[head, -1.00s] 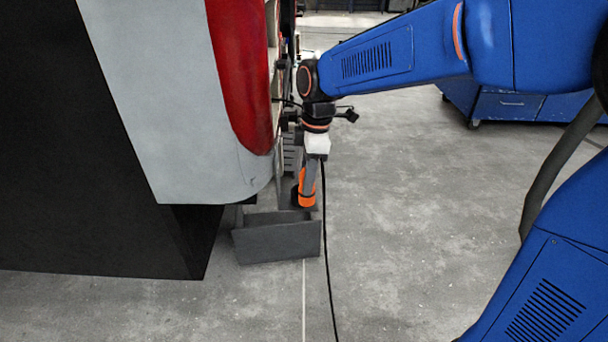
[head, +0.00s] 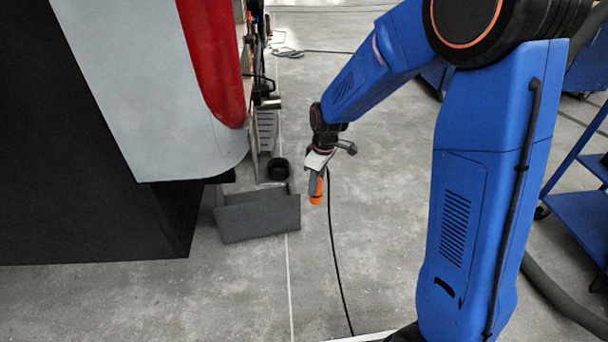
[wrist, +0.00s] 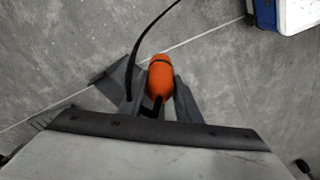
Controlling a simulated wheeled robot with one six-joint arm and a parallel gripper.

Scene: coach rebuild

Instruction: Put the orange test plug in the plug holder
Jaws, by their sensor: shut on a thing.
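The orange test plug (head: 316,190) is held in my gripper (head: 317,178), hanging downward above the floor. In the wrist view the orange plug (wrist: 160,80) lies between the two dark fingers of my gripper (wrist: 160,92), which are shut on it. A black open ring or cup (head: 279,168), which looks like the plug holder, stands left of the plug, behind a grey angled panel (head: 257,218). The plug is apart from the cup in the head view; the depth between them is hard to judge.
The grey, red and black coach body (head: 150,110) fills the left side. A black cable (head: 335,250) trails from my gripper across the floor. A blue cart (head: 580,195) stands at the right edge.

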